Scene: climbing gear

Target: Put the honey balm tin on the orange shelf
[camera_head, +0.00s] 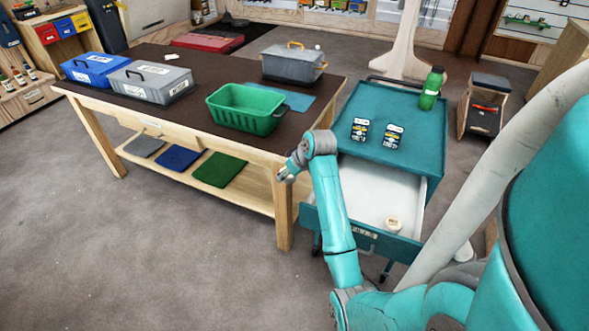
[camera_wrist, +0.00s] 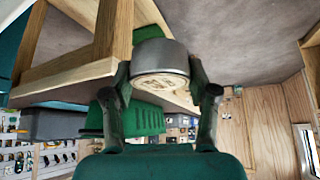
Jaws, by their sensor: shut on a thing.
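My gripper (camera_wrist: 162,78) is shut on a round tin (camera_wrist: 160,55) with a grey metal side and a pale tan printed face, held between both fingers. Its print is too blurred to read, so I cannot confirm it is the honey balm tin. In the head view, my gripper (camera_head: 288,172) is in the air beside the front right leg of the workbench, left of the open drawer; the held tin is hardly visible there. I cannot make out an orange shelf in either view.
The workbench (camera_head: 140,60) has a lower shelf (camera_head: 235,196) with grey, blue and green mats. A green basket (camera_head: 245,106) stands on top. The teal cart (camera_head: 390,98) has an open drawer (camera_head: 370,185) holding another round tin (camera_head: 393,224). Floor at left is clear.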

